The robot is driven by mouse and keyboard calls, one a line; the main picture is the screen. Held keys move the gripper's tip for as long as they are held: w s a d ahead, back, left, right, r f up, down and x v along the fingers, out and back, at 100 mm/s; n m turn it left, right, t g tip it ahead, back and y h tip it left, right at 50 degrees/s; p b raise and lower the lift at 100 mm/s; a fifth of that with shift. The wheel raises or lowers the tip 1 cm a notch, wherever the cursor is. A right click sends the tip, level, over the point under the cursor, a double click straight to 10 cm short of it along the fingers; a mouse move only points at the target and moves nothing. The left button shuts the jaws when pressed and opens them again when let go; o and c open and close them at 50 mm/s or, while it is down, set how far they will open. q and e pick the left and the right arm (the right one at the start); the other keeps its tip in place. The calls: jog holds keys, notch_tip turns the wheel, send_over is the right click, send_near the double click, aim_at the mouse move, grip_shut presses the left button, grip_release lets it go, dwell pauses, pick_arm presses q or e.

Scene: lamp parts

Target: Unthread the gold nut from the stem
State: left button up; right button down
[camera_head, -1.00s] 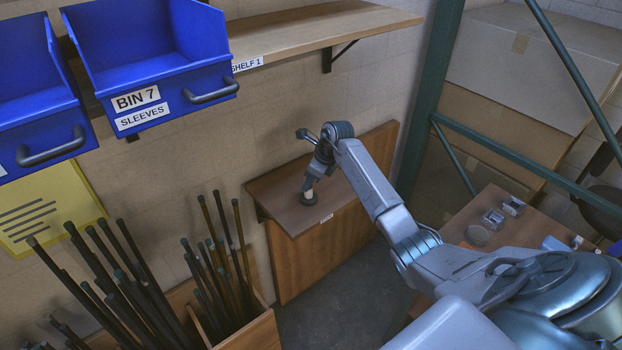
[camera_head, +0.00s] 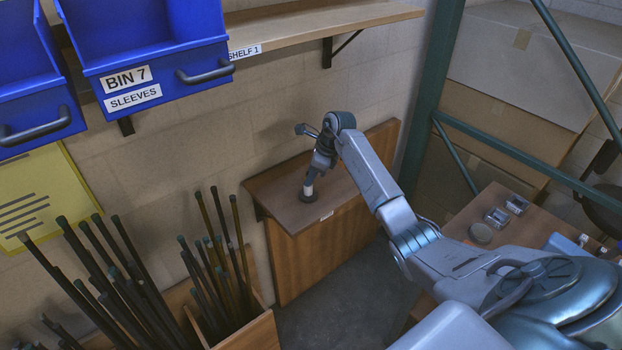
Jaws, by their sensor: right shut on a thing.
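In the head view, a pale upright stem (camera_head: 309,190) stands on a dark round base on the small brown wall table. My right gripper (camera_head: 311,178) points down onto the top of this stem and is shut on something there. The gold nut cannot be made out at this size; the fingers cover the stem's top, where the held piece is. My left gripper is not in view.
The small table (camera_head: 285,208) has a card label on its front edge. Blue bins (camera_head: 150,70) and a wooden shelf (camera_head: 320,25) hang above. Dark rods (camera_head: 215,255) stand in a wooden box at lower left. A green rack post (camera_head: 432,90) is to the right, near a table with small parts.

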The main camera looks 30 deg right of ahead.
jog(key=shift+w+f+n+g+y+b, duration=0.1)
jog(key=shift+n+g+y+b, duration=0.2)
jog(key=shift+n+b, duration=0.75)
jog(key=shift+f+n+g+y+b, duration=0.1)
jog(key=shift+n+g+y+b, duration=0.15)
jog(key=shift+n+b, duration=0.8)
jog(key=shift+r+b, duration=0.15)
jog(key=shift+b, duration=0.4)
jog(key=shift+n+g+b, duration=0.25)
jog(key=shift+n+b, duration=0.15)
jog(key=shift+w+n+g+b, duration=0.15)
jog(key=shift+n+g+b, duration=0.25)
jog(key=shift+n+b, duration=0.85)
jog(key=shift+r+n+g, duration=0.15)
jog(key=shift+n+g, duration=0.15)
jog(key=shift+n, duration=0.25)
jog(key=shift+w+n+g+p, duration=0.1)
jog(key=shift+n+g+p, duration=0.3)
jog(key=shift+n+p, duration=0.9)
jog(key=shift+p, duration=0.6)
